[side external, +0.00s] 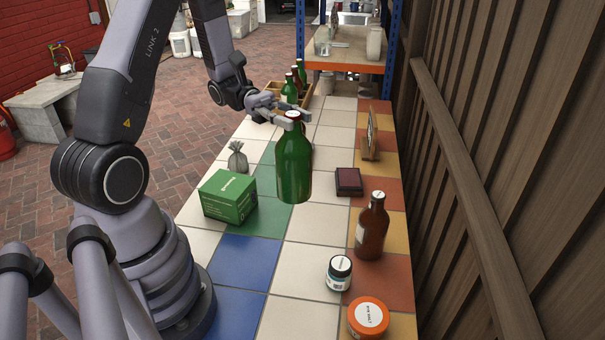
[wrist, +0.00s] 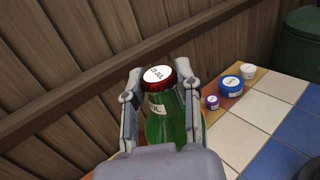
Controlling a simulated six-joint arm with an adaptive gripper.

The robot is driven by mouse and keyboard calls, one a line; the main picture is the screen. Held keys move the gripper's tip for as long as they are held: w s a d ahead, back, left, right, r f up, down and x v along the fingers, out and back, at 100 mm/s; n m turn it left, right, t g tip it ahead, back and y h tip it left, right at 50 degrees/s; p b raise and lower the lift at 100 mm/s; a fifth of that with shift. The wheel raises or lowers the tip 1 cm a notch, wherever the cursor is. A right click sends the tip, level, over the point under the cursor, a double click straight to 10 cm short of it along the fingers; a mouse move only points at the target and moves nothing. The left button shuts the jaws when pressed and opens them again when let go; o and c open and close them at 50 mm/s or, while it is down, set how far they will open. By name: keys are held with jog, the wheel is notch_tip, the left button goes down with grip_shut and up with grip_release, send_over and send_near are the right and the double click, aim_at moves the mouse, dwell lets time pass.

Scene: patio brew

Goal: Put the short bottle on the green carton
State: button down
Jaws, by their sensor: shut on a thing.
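A green bottle (side external: 294,168) with a white-topped red cap stands upright in my gripper (side external: 292,120); it looks raised above the tiled table. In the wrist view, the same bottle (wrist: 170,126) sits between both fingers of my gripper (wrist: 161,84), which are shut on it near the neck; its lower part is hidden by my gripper. The green carton (side external: 230,196) lies on the tiles, left of the bottle in the side view and apart from it. A brown bottle (side external: 371,228) stands upright at the right. I cannot tell which bottle is the short one.
A wooden crate (side external: 272,92) with several bottles stands behind. A small grey sack (side external: 238,158) is just behind the carton. A wooden wall (side external: 490,180) borders the table.

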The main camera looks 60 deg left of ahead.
jog(key=s+a+f+m+g+y, duration=0.15)
jog(key=s+m+g+y, duration=0.25)
jog(key=s+m+g, duration=0.4)
jog(key=s+a+f+m+g+y, duration=0.15)
jog(key=s+m+g+y, duration=0.3)
jog(key=s+g, duration=0.45)
jog(key=a+r+m+g+y, duration=0.2)
jog(key=a+m+g+y, duration=0.2)
jog(key=a+m+y, duration=0.65)
jog(key=w+a+r+m+t+y, duration=0.5)
jog(key=w+a+m+t+y, duration=0.6)
jog(key=w+t+y, duration=0.4)
notch_tip(320, 180, down, 13)
jog(key=s+g+y, duration=0.1)
jog(key=g, duration=0.1)
jog(key=shift+d, duration=0.15)
jog(key=shift+s, duration=0.1)
